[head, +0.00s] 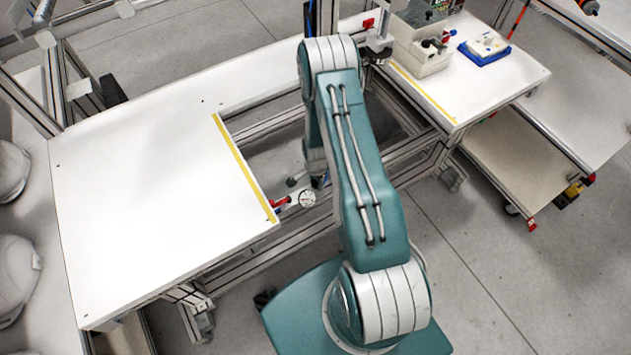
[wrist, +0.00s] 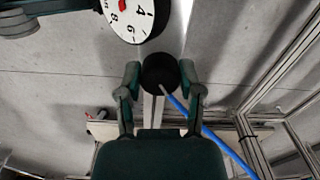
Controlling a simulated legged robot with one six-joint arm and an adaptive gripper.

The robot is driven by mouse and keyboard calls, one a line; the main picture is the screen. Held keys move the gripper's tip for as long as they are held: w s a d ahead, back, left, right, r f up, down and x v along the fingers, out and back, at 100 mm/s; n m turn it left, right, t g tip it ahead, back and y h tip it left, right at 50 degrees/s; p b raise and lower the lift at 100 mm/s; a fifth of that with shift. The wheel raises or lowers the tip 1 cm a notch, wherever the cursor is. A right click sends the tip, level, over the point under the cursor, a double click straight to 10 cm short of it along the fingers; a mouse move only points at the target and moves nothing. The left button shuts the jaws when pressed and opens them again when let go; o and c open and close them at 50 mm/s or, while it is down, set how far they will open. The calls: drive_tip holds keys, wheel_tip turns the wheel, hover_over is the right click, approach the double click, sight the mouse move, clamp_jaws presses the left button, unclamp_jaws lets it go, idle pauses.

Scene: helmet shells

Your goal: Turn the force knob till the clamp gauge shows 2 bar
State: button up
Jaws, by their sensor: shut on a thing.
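In the wrist view the black round force knob (wrist: 160,73) sits between the two fingers of my gripper (wrist: 161,78), which is shut on its sides. The white clamp gauge (wrist: 130,18) is cut off by the top edge. Its numerals 4 and 8 show, and a bit of red is at its centre. The full needle is not visible, so I cannot tell the reading. In the head view the gauge (head: 306,199) is a small white dial below the bench gap, too small to read. My arm hides the knob there.
A blue hose (wrist: 215,143) runs beside the knob to the lower right. A red part (head: 281,202) lies left of the gauge. The white bench (head: 150,200) with a yellow edge strip is bare.

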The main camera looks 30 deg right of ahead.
drive_tip(key=shift+w, duration=0.1)
clamp_jaws()
drive_tip(key=o, duration=1.1)
unclamp_jaws()
drive_tip(key=shift+d, duration=0.1)
wheel_tip(320, 180, up, 12)
drive_tip(key=shift+f, duration=0.1)
